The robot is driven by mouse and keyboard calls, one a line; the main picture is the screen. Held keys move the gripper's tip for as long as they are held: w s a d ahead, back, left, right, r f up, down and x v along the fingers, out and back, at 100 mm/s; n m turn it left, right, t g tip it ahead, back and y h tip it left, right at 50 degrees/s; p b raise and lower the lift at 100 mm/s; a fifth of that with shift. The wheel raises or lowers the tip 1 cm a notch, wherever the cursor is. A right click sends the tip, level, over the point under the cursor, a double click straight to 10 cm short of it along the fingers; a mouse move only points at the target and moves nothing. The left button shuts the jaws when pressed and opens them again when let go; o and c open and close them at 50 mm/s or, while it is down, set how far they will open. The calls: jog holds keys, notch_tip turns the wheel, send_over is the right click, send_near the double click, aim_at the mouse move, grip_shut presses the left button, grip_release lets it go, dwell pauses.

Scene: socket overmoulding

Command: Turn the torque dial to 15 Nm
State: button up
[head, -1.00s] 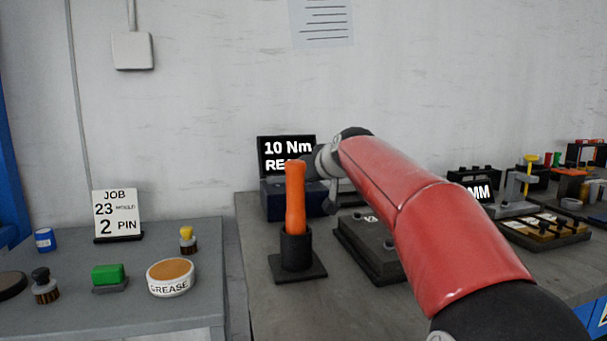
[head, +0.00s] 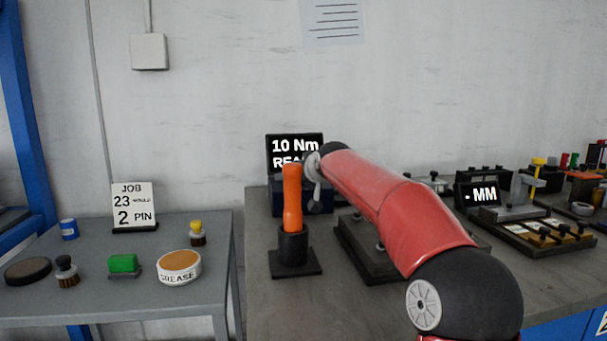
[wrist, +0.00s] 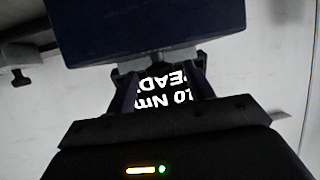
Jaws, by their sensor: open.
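The torque unit has a black screen (head: 290,147) reading "10 Nm" with a partly covered second line. Its dark blue base (head: 322,197) is partly hidden behind an orange-handled tool and my arm. In the wrist view the screen (wrist: 165,88) appears upside down, reading "10 Nm READY", and the blue body (wrist: 150,25) fills the top. My gripper (wrist: 158,85) is open, its two fingers apart with the screen showing between them.
The orange-handled tool (head: 292,195) stands upright in a black holder (head: 293,262), close beside my arm. A dark fixture plate (head: 365,255) lies under my arm. The left table holds a job card (head: 134,206), a grease tub (head: 179,267) and brushes. A "MM" display (head: 480,195) stands right.

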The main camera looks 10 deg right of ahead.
jog(key=shift+c, duration=0.3)
jog(key=c, duration=0.9)
jog(key=shift+a, duration=0.25)
jog(key=shift+m+h+p, duration=0.3)
jog(key=shift+m+h, duration=0.2)
jog(key=shift+h, duration=0.2)
jog(key=o, duration=1)
jog(key=shift+c, duration=0.2)
jog(key=shift+s, duration=0.1)
